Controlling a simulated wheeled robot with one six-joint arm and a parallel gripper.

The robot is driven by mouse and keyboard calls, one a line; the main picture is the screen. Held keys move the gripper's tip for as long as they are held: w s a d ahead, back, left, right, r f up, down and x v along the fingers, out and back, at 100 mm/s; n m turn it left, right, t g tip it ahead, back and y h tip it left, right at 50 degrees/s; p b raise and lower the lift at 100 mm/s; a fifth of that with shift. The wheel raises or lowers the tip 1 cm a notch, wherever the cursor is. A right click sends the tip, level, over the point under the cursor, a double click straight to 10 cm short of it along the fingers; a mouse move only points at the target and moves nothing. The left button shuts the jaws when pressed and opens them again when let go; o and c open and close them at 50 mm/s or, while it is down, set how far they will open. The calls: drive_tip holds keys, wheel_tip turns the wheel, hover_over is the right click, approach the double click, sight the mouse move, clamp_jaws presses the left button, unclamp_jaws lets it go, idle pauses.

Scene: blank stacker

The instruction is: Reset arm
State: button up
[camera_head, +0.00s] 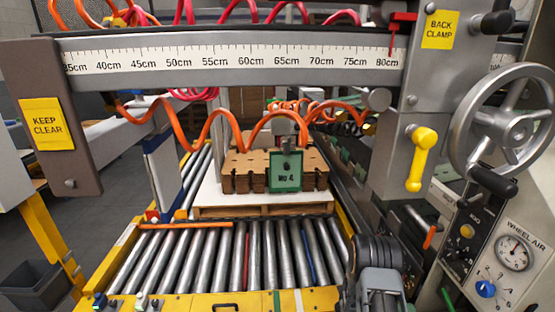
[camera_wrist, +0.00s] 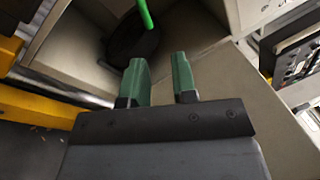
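My gripper (camera_wrist: 160,60) shows in the wrist view with its two green fingers apart and nothing held between them. Beyond the fingertips are a dark round thing (camera_wrist: 130,40) and a bright green rod (camera_wrist: 145,13); they look apart from the fingers. In the head view, part of my dark grey arm (camera_head: 378,268) stands at the bottom right, in front of the machine. My fingers cannot be made out in that view.
A roller conveyor (camera_head: 205,260) leads to stacked brown blanks (camera_head: 240,172) on a pallet (camera_head: 262,211). On the right are a handwheel (camera_head: 508,120), a yellow handle (camera_head: 422,158) and a gauge panel (camera_head: 513,252). A ruler beam (camera_head: 230,59) crosses above. Orange hoses (camera_head: 205,138) hang below it.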

drive_tip(key=s+a+r+m+g+y+p, duration=0.25)
drive_tip(key=a+r+m+y+p, duration=0.2)
drive_tip(key=r+m, duration=0.45)
drive_tip(key=s+a+r+m+g+y+p, duration=0.1)
drive_tip(key=s+a+r+m+y+p, duration=0.3)
drive_tip(key=r+m, duration=0.55)
drive_tip(key=s+a+r+m+t+y+p, duration=0.2)
drive_tip(key=a+r+m+t+y+p, duration=0.4)
drive_tip(key=a+r, duration=1.2)
drive_tip(key=r+m+t+y, duration=0.1)
drive_tip(key=m+t+y, duration=0.3)
drive_tip(key=y, duration=0.1)
drive_tip(key=shift+m, duration=0.35)
drive_tip(key=shift+s+r, duration=0.1)
